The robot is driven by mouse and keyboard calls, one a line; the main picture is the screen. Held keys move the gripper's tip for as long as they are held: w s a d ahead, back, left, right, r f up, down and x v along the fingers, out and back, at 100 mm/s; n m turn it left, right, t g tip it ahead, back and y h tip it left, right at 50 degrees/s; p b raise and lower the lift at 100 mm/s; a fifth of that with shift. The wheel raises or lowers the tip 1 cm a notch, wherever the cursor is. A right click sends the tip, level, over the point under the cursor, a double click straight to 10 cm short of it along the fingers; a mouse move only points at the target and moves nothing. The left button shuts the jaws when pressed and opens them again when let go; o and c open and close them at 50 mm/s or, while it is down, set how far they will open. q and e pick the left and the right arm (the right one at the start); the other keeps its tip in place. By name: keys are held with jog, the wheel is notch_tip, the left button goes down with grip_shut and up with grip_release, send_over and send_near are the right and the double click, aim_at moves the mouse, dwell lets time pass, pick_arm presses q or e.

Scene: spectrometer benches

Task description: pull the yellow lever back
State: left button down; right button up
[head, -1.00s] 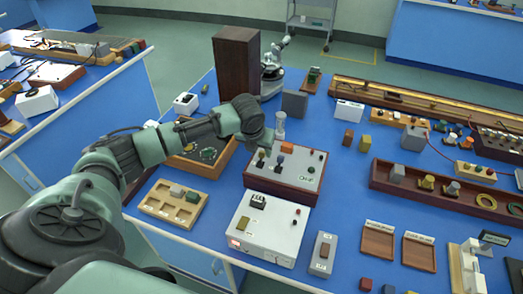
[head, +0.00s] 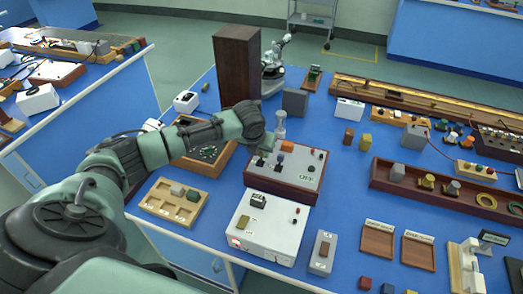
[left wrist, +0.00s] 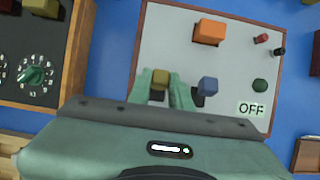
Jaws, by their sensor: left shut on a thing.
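The yellow lever (left wrist: 160,77) stands on a light grey panel (left wrist: 220,30) with a brown wooden edge, in the left wrist view. My left gripper (left wrist: 161,92) has its two green fingers on either side of the lever's knob and is shut on it. A blue lever (left wrist: 208,85) stands just right of the fingers, close to the right one. In the head view my left gripper (head: 266,148) reaches down over the left part of the panel (head: 308,160). My right gripper is not in view.
The panel also bears an orange block (left wrist: 209,32), a green knob (left wrist: 260,85), red and black terminals and an OFF label (left wrist: 251,109). A wooden box with a dial (left wrist: 36,75) lies to the left. A white instrument (head: 268,228) stands in front of the panel.

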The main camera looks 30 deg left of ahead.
aim_at(261, 157)
pick_arm(q)
jog(key=shift+s+r+t, duration=0.1)
jog(key=shift+s+t, duration=0.2)
jog(key=shift+t, duration=0.2)
jog(key=shift+s+d+t, duration=0.1)
jog(key=shift+s+t, duration=0.3)
jog(key=shift+t, duration=0.4)
jog(key=shift+s+d+f+t+y, duration=0.2)
jog(key=shift+s+f+t+y, duration=0.2)
jog(key=shift+t, duration=0.4)
jog(key=s+t+b, duration=0.1)
jog(key=t+b, duration=0.1)
jog(key=b, duration=0.1)
jog(key=s+f+t+y+b, duration=0.1)
jog(key=t+b, duration=0.1)
jog(key=b, duration=0.1)
jog(key=shift+d, duration=0.2)
jog(key=shift+s+r+t+b, duration=0.1)
jog(key=shift+r+t+b, duration=0.1)
jog(key=shift+t+b, duration=0.45)
jog(key=c, duration=1.3)
grip_release()
